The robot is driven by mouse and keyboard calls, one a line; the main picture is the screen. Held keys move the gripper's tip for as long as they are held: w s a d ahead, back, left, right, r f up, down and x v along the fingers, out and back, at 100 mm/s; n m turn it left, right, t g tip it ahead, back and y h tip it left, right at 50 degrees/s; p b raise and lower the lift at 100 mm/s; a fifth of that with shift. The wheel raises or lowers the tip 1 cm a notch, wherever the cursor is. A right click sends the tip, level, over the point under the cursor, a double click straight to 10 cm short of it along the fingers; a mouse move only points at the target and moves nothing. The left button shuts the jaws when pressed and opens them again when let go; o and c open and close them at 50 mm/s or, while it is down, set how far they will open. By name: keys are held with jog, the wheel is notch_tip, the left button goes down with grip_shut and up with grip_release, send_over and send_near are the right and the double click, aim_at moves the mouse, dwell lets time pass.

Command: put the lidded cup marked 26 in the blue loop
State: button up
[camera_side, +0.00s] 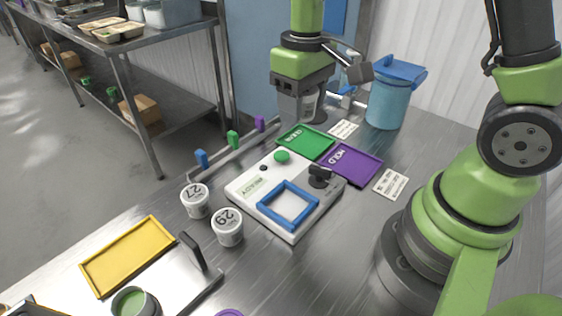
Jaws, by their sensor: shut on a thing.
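My gripper (299,108) is at the back of the table, above and behind the green tray, and is shut on a white cup (309,103). Only part of this cup shows between the fingers, and its number cannot be read. The blue loop (304,191) is a square frame lying on the white and grey device (245,187) at the middle of the table. The inside of the loop is empty. My gripper is behind the loop and apart from it.
Lidded cups marked 27 (195,203) and 29 (228,230) stand left of the device. A green tray (306,142) and a purple tray (350,165) lie behind it. A blue lidded bin (387,104) stands back right. A yellow tray (127,257) lies front left.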

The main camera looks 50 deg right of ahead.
jog(key=s+a+f+n, duration=0.2)
jog(key=a+f, duration=0.1)
jog(key=a, duration=0.5)
jog(key=n, duration=0.3)
send_over(275, 273)
notch_tip(275, 273, down, 10)
jog(key=shift+r, duration=0.2)
jog(key=shift+f, duration=2.55)
jog(key=shift+f, duration=0.1)
jog(key=o, duration=0.9)
jog(key=shift+o, duration=0.2)
